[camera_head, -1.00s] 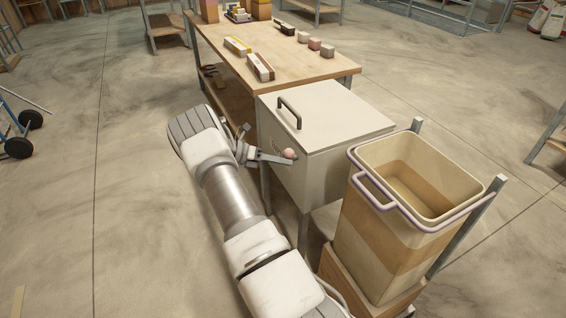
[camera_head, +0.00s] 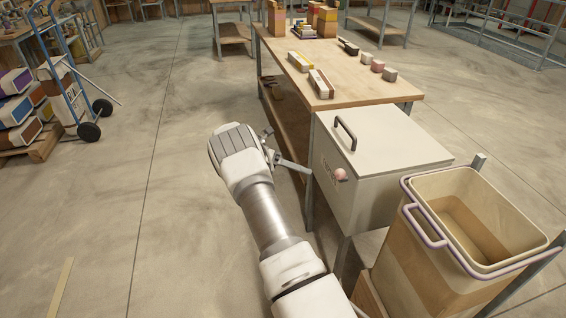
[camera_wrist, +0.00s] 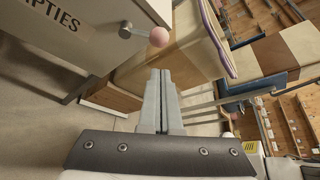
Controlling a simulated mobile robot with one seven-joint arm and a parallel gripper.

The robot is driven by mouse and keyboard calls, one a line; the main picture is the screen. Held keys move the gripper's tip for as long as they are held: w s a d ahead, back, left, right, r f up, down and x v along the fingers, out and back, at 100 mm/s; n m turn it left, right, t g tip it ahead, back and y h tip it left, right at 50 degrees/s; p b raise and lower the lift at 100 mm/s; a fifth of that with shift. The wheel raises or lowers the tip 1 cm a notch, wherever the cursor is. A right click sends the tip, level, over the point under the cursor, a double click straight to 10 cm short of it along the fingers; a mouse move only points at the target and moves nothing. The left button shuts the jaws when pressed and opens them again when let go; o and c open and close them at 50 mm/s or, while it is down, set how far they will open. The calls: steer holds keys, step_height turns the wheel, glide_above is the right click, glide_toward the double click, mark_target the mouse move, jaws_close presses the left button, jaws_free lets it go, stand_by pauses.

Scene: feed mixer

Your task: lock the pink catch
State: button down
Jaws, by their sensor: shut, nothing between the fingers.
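The pink catch (camera_head: 341,174) is a round pink knob on the front of a white lidded box (camera_head: 385,140). In the wrist view the pink knob (camera_wrist: 158,36) sits at the end of a short metal lever that sticks out sideways from its pivot, beside dark lettering ending in "PTIES". My gripper (camera_head: 307,171) is left of the knob in the head view, with a gap between them. In the wrist view my gripper's fingers (camera_wrist: 163,72) are shut together and empty, below the knob in the picture. The lever is hardly visible in the head view.
The box lid is down and has a dark handle (camera_head: 346,134). A beige bin (camera_head: 408,235) with a purple rim stands close to the box's right. A wooden workbench (camera_head: 350,85) with several small blocks is behind. Open floor (camera_head: 170,190) lies to the left.

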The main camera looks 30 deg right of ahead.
steer(key=v, duration=0.6)
steer(key=shift+w+a, duration=0.2)
steer(key=shift+a, duration=0.1)
steer(key=shift+r, duration=0.1)
steer(key=s+a+r+m+t+y+p, duration=0.2)
steer(key=s+a+r+m, duration=0.1)
steer(key=r, duration=0.5)
steer(key=s+a+r+m+t+y+p, duration=0.1)
steer(key=s+a+r+m+t+y, duration=0.15)
steer(key=r, duration=0.65)
steer(key=s+a+r+m+t+y+p, duration=0.2)
steer(key=s+a+r+m, duration=0.2)
steer(key=r, duration=0.4)
steer(key=s+a+r+m+t+y+p, duration=0.1)
steer(key=s+a+r+m+t, duration=0.1)
steer(key=s+a, duration=0.3)
steer(key=s+a+r+m+t+y+p, duration=0.2)
steer(key=s+a+m, duration=0.3)
steer(key=s, duration=0.4)
steer(key=s+a+r+m+t+y+p, duration=0.1)
steer(key=s+a+r+m+t+p, duration=0.1)
steer(key=s, duration=0.5)
steer(key=shift+s+a+r+m+t, duration=0.3)
steer(key=shift+a+r+m+t, duration=0.55)
steer(key=shift+a, duration=0.6)
